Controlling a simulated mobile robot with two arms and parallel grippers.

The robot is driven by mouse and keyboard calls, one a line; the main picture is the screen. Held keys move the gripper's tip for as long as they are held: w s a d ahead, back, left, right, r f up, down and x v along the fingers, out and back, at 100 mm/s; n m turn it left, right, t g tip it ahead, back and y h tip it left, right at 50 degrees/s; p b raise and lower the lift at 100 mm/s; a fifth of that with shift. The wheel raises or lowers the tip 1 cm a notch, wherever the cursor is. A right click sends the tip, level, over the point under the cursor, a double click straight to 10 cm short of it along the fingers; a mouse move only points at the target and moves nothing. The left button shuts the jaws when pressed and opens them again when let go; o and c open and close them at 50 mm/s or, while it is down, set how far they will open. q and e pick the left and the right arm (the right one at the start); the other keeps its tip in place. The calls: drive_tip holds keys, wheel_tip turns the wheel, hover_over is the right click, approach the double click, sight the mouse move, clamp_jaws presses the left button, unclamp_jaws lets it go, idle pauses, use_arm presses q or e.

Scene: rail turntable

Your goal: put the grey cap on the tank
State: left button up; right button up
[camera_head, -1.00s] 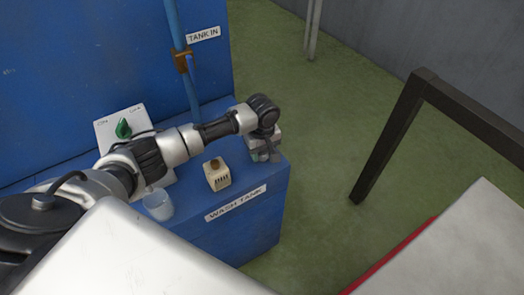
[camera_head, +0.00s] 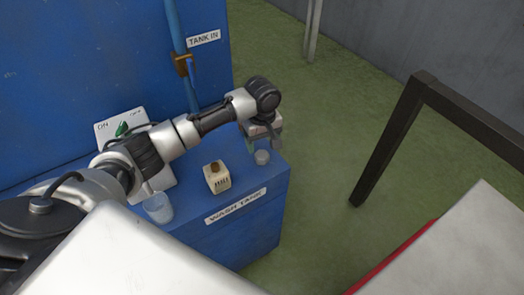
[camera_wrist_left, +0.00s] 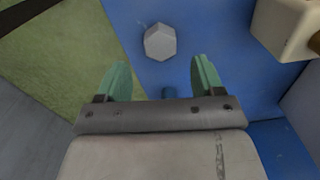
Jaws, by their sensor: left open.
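The grey cap (camera_head: 262,157) is on the top of the blue wash tank (camera_head: 232,238), near its right end. In the left wrist view the cap (camera_wrist_left: 160,42) looks like a faceted grey disc, beyond the fingertips and apart from them. My left gripper (camera_head: 264,145) is just above and behind the cap. Its green fingers (camera_wrist_left: 160,72) are spread with nothing between them. I cannot tell whether the cap sits on an opening or flat. My right gripper is not in view.
A cream box with a brown knob (camera_head: 217,178) and a clear cup (camera_head: 158,207) stand on the tank top. Behind are a switch plate (camera_head: 122,130) and a blue pipe (camera_head: 190,92). A dark frame (camera_head: 388,140) stands at right, with open green floor between.

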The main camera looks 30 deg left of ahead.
sight(262, 154)
use_arm(q)
wheel_tip(262, 154, up, 6)
drive_tip(key=shift+f, duration=0.1)
idle(0.4)
